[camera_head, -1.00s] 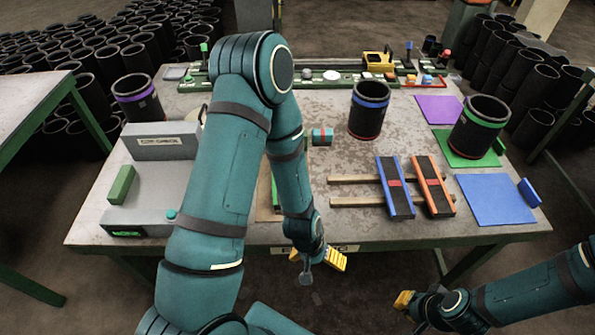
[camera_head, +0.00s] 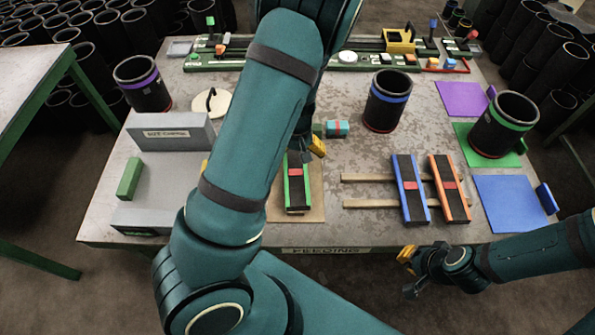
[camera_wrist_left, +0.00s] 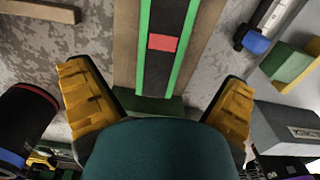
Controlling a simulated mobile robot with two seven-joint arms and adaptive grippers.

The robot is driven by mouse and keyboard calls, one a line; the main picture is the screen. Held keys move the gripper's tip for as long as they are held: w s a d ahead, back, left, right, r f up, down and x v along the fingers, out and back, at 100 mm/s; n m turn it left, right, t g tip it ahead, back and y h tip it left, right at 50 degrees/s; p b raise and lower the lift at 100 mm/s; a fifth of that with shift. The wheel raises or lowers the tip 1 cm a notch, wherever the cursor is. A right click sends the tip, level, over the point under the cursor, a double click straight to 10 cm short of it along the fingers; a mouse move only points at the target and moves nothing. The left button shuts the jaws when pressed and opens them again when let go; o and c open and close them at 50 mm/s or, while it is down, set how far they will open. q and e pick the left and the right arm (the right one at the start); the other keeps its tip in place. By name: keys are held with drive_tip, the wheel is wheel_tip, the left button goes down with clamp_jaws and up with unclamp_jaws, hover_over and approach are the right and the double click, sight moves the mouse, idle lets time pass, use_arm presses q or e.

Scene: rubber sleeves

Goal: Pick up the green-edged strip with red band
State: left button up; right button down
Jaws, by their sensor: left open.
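The green-edged strip with red band (camera_head: 296,188) lies on a brown board (camera_head: 315,206) near the table's front edge, partly behind my left arm in the head view. In the left wrist view the strip (camera_wrist_left: 165,42) runs upright through the middle, its red band clear. My left gripper (camera_wrist_left: 158,85) is open and empty, its yellow fingers apart on either side of the strip's line, not touching it. In the head view one yellow fingertip shows just beyond the strip's far end. My right gripper (camera_head: 408,268) hangs in front of the table, away from the strip; its jaw opening is unclear.
Blue-edged (camera_head: 410,188) and orange-edged (camera_head: 449,188) strips lie across wooden slats to the right. A teal block with red band (camera_head: 337,128) and a blue-banded sleeve (camera_head: 387,100) stand beyond. A grey control box (camera_head: 168,175) is at left.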

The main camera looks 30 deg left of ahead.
use_arm(q)
hover_over(296, 172)
drive_tip(key=f, duration=0.4)
drive_tip(key=shift+d+f+b, duration=0.2)
drive_tip(key=shift+d+b, duration=0.05)
drive_tip(key=shift+b, duration=0.15)
drive_tip(key=shift+a+f+b, duration=0.15)
drive_tip(key=shift+f+b, duration=0.15)
drive_tip(key=shift+f, duration=1.15)
drive_tip(key=shift+a+f+b, duration=0.15)
drive_tip(key=shift+f+b, duration=0.15)
drive_tip(key=shift+f, duration=1.1)
drive_tip(key=c, duration=1.1)
